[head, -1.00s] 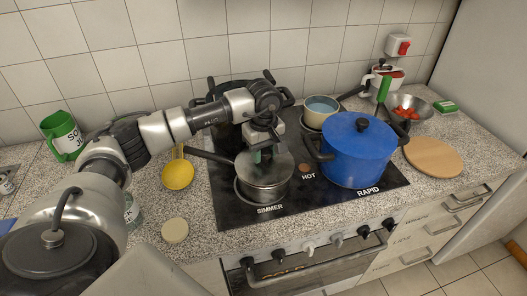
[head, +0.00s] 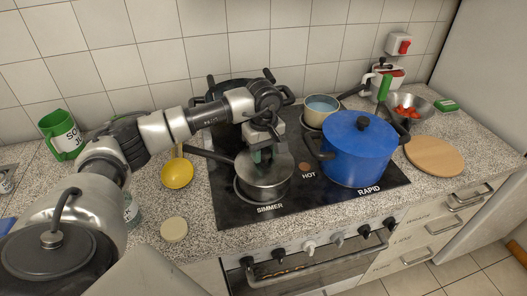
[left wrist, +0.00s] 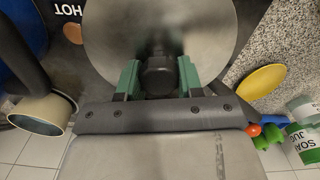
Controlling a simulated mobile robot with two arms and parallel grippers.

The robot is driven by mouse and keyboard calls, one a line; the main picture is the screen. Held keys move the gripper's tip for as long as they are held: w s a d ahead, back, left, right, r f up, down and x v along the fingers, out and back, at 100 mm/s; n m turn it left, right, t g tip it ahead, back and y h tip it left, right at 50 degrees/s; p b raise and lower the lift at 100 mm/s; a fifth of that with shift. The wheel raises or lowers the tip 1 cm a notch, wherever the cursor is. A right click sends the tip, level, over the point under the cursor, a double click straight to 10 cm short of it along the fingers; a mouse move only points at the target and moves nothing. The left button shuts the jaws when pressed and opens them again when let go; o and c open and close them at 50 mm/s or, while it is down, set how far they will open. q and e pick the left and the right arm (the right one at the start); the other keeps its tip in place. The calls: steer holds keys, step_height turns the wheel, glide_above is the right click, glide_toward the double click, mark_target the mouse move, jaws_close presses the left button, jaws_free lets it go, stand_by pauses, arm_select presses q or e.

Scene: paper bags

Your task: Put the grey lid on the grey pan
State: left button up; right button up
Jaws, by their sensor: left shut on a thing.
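The grey lid (head: 276,172) is a round metal disc with a dark knob. It lies at the rim of the grey pan (head: 262,190), which stands on the SIMMER burner with its dark handle pointing left. I cannot tell whether a small gap is left between lid and rim. My left gripper (head: 263,155) comes from above with its green fingers closed on the lid's knob. In the left wrist view, the fingers (left wrist: 157,78) sit on both sides of the knob, and the lid (left wrist: 200,25) hides the pan beneath. My right gripper is not in view.
A blue pot (head: 355,155) with its lid stands on the RAPID burner, right of the pan. A small light pot (head: 319,108) stands behind it. A yellow ladle (head: 178,174) lies left of the hob. A round wooden board (head: 434,156) lies at the right.

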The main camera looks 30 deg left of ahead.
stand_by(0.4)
arm_select(q)
steer(key=shift+f+b, duration=0.35)
steer(key=shift+b, duration=0.05)
steer(key=o, duration=1.5)
steer(key=shift+r, duration=0.1)
steer(key=shift+r+p, duration=2)
steer(key=shift+r, duration=1.45)
